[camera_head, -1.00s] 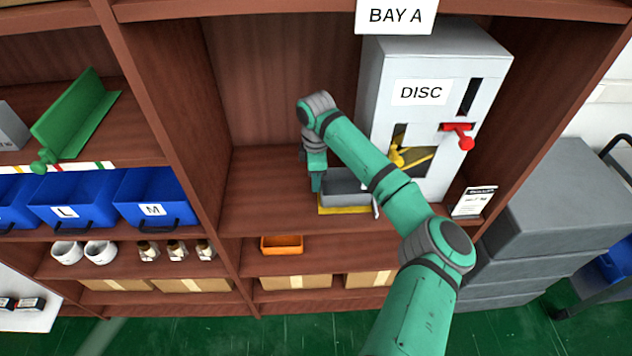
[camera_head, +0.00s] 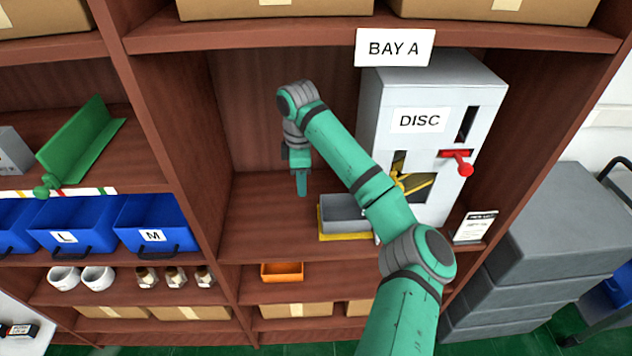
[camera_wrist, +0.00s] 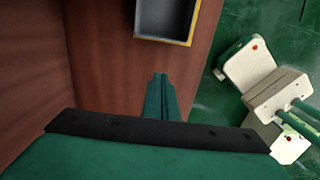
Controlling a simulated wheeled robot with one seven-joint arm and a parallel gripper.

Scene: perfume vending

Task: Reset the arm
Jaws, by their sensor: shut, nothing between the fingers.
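My gripper (camera_head: 302,186) is shut and empty, pointing down inside the bay, above the shelf board and left of the grey tray. In the wrist view my gripper (camera_wrist: 160,80) shows its fingertips together over the brown shelf. The grey tray (camera_head: 344,207) sits on a yellow base on the shelf, in front of the dispenser. It also shows in the wrist view (camera_wrist: 166,20), past the fingertips and apart from them. My green arm crosses in front of the dispenser's lower part and hides some of it.
The grey dispenser (camera_head: 392,88) labelled DISC has a red lever (camera_head: 460,164). A small sign (camera_head: 475,227) stands right of it. A wooden divider (camera_head: 183,150) bounds the bay on the left. Blue bins (camera_head: 155,222) and a green holder (camera_head: 82,150) sit beyond it. Shelf left of the tray is clear.

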